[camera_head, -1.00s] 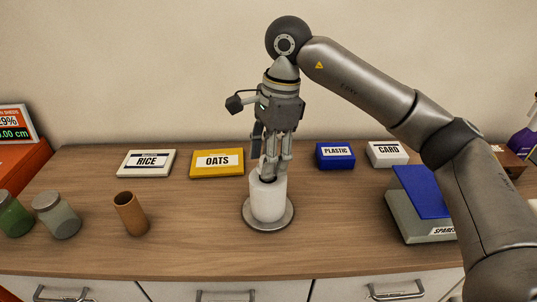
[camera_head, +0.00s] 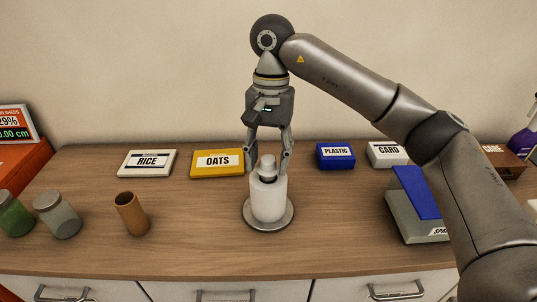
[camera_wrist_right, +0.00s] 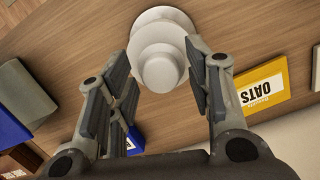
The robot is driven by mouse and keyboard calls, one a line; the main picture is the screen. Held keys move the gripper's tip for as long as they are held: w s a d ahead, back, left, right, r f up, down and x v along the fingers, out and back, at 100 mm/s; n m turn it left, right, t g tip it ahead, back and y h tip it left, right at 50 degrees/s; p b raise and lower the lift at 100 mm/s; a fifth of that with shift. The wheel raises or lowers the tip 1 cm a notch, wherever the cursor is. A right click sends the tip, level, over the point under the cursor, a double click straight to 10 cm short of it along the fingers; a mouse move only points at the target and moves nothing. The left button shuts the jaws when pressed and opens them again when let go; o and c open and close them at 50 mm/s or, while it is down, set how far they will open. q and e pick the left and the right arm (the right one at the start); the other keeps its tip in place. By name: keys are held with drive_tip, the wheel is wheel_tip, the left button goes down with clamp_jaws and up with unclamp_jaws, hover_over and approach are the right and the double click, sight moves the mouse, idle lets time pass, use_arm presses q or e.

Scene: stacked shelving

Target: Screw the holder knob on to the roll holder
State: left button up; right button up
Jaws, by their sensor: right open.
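The roll holder stands upright on the counter, with a round grey base (camera_head: 250,221) and a white roll (camera_head: 267,200) around its post. The pale holder knob (camera_head: 267,162) sits upright at the top of the holder, above a darker band. How tightly it is threaded cannot be seen. My right gripper (camera_head: 267,169) is open, pointing down, with one finger on each side of the knob and visible gaps. In the right wrist view the knob (camera_wrist_right: 160,72) lies between the spread fingers, with the roll (camera_wrist_right: 150,35) behind it. My left gripper is out of view.
Behind the holder are the RICE box (camera_head: 147,163), yellow OATS box (camera_head: 217,163), blue PLASTIC box (camera_head: 335,155) and CARD box (camera_head: 387,154). A SPARES box (camera_head: 410,222) stands right. A brown cup (camera_head: 131,213) and two jars (camera_head: 57,215) stand left. Counter around the base is clear.

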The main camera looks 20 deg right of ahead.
drive_tip(key=shift+c, duration=0.3)
drive_tip(key=c, duration=0.6)
drive_tip(key=m, duration=0.5)
drive_tip(key=shift+f+t+y+b, duration=0.1)
drive_tip(key=shift+t+y+b, duration=0.2)
drive_tip(key=shift+b, duration=0.05)
drive_tip(key=shift+c, duration=0.3)
drive_tip(key=m+b, duration=0.1)
drive_tip(key=m, duration=0.5)
drive_tip(key=shift+s+t, duration=0.1)
drive_tip(key=shift+t, duration=0.3)
drive_tip(key=shift+m, duration=0.3)
